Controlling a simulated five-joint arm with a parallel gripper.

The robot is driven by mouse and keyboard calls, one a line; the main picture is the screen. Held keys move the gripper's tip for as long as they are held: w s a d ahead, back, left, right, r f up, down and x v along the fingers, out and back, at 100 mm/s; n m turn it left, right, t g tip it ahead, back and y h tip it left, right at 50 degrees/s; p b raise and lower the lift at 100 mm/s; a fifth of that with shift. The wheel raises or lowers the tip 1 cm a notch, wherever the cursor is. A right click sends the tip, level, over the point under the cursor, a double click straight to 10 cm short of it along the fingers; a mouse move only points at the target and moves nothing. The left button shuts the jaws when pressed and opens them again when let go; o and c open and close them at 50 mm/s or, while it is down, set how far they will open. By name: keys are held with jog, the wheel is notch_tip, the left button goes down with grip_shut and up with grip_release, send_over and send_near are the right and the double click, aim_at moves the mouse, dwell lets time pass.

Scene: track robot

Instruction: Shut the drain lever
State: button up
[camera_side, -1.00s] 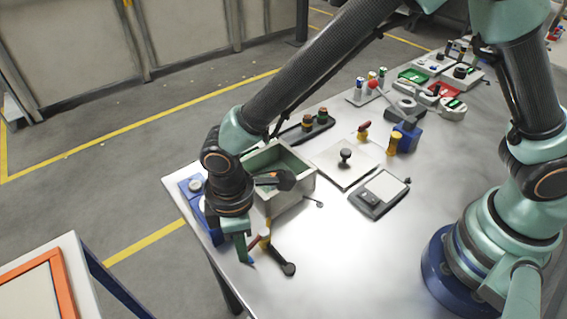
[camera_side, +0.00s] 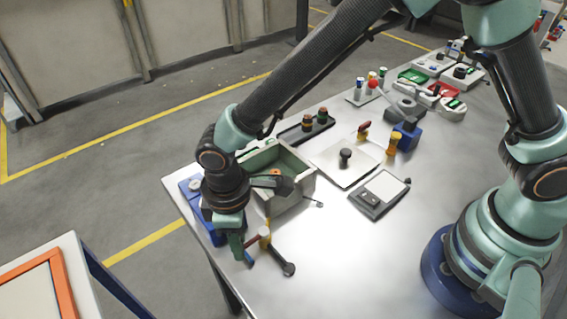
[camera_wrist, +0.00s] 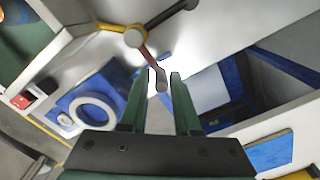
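A valve with a brass-coloured round hub (camera_wrist: 135,37) sits on a yellow pipe by the green tank; the hub also shows in the side view (camera_side: 265,237). A red lever (camera_wrist: 149,54) with a grey end (camera_wrist: 161,82) runs from the hub toward my gripper. A black arm with a round end (camera_side: 288,268) extends from the valve the other way. I cannot tell which one is the drain lever. My gripper (camera_wrist: 163,75) is open, with the red lever's grey end appearing between its green fingers. Contact is unclear. The fingers (camera_side: 238,250) point down near the table edge.
The open tank (camera_side: 300,190) stands close beside my wrist. A blue unit with a white ring (camera_wrist: 93,112) is on the other side. A scale (camera_side: 380,193) and a plate with a black knob (camera_side: 345,157) lie further right. The table's front middle is clear.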

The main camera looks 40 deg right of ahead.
jog(key=shift+o, duration=0.5)
jog(key=shift+r, duration=0.1)
jog(key=shift+w+r, duration=0.1)
jog(key=shift+r, duration=0.05)
notch_tip(320, 180, up, 12)
jog(key=shift+f, duration=0.2)
notch_tip(320, 180, down, 12)
jog(key=n, duration=0.8)
jog(key=shift+a, duration=0.1)
